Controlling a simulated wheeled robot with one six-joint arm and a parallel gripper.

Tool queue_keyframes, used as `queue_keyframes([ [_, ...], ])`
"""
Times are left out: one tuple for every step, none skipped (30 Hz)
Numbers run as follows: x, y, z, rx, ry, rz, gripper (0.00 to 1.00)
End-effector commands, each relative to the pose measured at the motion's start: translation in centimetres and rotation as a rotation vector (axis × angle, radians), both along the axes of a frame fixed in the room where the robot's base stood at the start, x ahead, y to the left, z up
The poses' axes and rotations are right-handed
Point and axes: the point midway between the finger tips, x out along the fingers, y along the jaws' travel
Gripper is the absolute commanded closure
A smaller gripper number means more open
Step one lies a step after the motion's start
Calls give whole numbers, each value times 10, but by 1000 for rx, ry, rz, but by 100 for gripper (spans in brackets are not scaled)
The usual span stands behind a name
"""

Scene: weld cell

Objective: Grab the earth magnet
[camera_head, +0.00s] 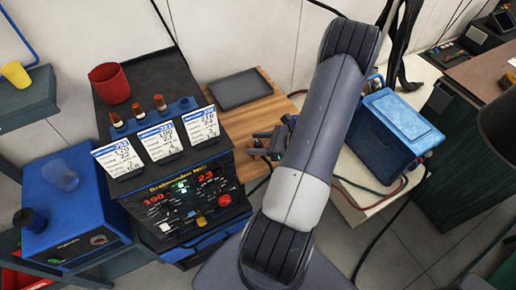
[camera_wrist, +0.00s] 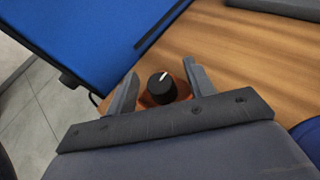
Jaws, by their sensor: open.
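What looks like the earth magnet is a small copper-orange block with a black knob (camera_wrist: 161,86) and a white pointer mark, on the wooden tabletop (camera_wrist: 225,60) in the wrist view. My gripper (camera_wrist: 158,88) is open, with one finger to the left and one to the right of the knob. I cannot tell whether either finger touches the block, and the gripper's crossbar hides its near side. In the head view my gripper (camera_head: 268,141) is low over the wooden board (camera_head: 262,108), partly behind my arm, and the magnet cannot be made out clearly.
A dark tray (camera_head: 240,88) lies at the back of the board. A control machine (camera_head: 190,203) with price-like cards stands left of it. A blue lidded box (camera_head: 402,118) with cables is to the right. A red cup (camera_head: 110,83) stands at the upper left.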

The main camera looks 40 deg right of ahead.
Motion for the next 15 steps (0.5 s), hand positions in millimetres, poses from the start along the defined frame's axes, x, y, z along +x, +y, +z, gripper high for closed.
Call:
queue_keyframes([
  [0, 0, 0, 0, 0, 0, 49],
  [0, 0, 0, 0, 0, 0, 49],
  [0, 0, 0, 0, 0, 0, 49],
  [0, 0, 0, 0, 0, 0, 49],
  [0, 0, 0, 0, 0, 0, 49],
  [0, 0, 0, 0, 0, 0, 53],
  [0, 0, 0, 0, 0, 0, 55],
  [0, 0, 0, 0, 0, 0, 57],
  [0, 0, 0, 0, 0, 0, 61],
  [0, 0, 0, 0, 0, 0, 63],
  [0, 0, 0, 0, 0, 0, 66],
  [0, 0, 0, 0, 0, 0, 69],
  [0, 0, 0, 0, 0, 0, 71],
  [0, 0, 0, 0, 0, 0, 74],
  [0, 0, 0, 0, 0, 0, 77],
])
